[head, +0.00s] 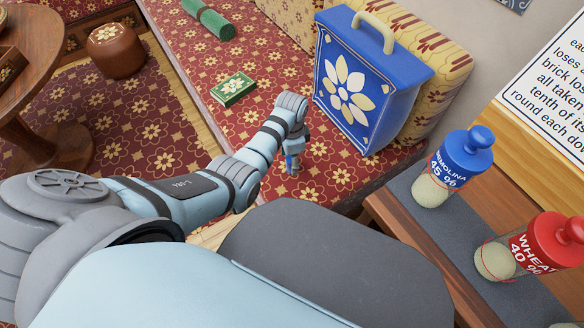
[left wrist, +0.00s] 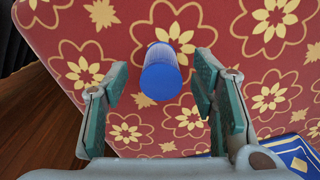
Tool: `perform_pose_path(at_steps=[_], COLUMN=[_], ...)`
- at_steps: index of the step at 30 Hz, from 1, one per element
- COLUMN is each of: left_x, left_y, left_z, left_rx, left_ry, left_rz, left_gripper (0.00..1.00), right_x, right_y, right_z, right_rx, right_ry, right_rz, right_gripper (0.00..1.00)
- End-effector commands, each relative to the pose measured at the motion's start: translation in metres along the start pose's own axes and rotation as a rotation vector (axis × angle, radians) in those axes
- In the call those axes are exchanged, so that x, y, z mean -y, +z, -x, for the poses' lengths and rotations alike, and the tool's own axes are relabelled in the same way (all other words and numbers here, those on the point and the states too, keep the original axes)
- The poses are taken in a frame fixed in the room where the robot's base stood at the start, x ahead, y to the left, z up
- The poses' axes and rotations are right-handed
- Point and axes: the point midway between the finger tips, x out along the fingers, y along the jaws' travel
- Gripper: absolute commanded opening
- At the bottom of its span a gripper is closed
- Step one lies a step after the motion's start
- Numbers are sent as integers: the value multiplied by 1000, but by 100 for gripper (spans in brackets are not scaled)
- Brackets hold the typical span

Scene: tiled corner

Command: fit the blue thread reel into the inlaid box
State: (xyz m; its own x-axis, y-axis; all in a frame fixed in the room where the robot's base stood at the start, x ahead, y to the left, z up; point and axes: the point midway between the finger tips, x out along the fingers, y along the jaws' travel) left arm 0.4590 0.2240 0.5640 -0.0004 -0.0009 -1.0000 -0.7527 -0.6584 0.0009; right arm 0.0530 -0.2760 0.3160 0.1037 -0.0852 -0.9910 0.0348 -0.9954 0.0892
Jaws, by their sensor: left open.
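The blue thread reel (left wrist: 161,74) shows in the left wrist view as a small blue cylinder on the red flowered cloth of the seat. My left gripper (left wrist: 160,88) is open, with its teal-padded fingers on either side of the reel and a gap at each side. In the head view the left gripper (head: 292,165) points down at the seat, left of the blue case; I cannot clearly make out the reel there. A dark patterned box (head: 9,66), perhaps the inlaid box, is partly cut off on the round table at the left edge. My right gripper is out of view.
A large blue flowered case (head: 345,85) with a handle stands close right of the gripper. A green flowered block (head: 234,89) and green roll (head: 208,18) lie on the seat (head: 190,60). Jars (head: 455,165) stand at right; a round stool (head: 116,50) at upper left.

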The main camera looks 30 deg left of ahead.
Motion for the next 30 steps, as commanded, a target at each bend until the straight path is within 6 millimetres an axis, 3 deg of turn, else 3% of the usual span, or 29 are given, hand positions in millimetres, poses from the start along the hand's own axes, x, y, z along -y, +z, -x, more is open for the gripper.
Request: perform_pose_path(at_steps=[5,13,23,26,30], left_x=[0,0,0,0,0], left_y=[0,0,0,0,0], left_z=[1,1,3,12,40], left_rx=[-1,-1,0,-1,-1], left_ry=[-1,-1,-1,-1,-2], left_rz=[0,0,0,0,0], left_gripper=[52,11,9,9,9], right_x=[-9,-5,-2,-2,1], right_y=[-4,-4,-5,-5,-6], right_z=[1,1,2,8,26], right_rx=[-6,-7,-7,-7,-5], right_ry=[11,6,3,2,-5], right_rz=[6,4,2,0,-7], right_gripper=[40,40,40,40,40])
